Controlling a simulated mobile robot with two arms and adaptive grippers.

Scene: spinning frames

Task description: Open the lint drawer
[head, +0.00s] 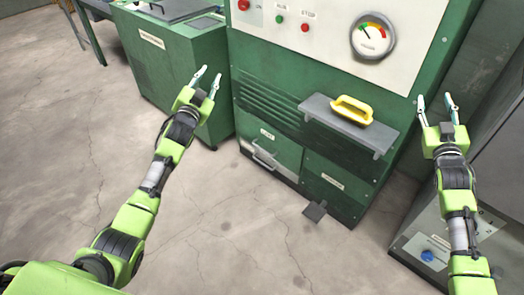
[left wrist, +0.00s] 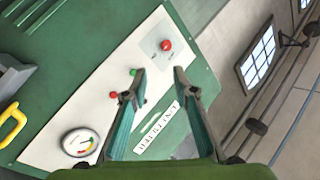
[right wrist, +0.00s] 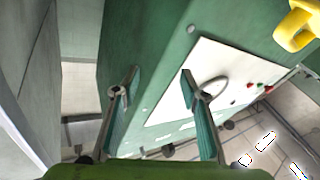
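The lint drawer (head: 287,153) is a green panel with a small white label, low on the front of the green machine (head: 300,80). Its pale bar handle (head: 264,158) is on the front, and the drawer looks closed. My left gripper (head: 208,77) is open and empty, above and left of the drawer, apart from the handle. My right gripper (head: 435,100) is open and empty at the machine's right side, far from the drawer. In the left wrist view my left gripper (left wrist: 160,72) faces the control panel. In the right wrist view my right gripper (right wrist: 160,72) is also empty. Neither wrist view shows the drawer.
A grey shelf (head: 318,108) with a yellow-handled object (head: 352,110) juts out above the drawer. A dark pedal (head: 315,211) sits on the floor in front. A green cabinet (head: 170,55) stands left, a grey unit (head: 500,165) right.

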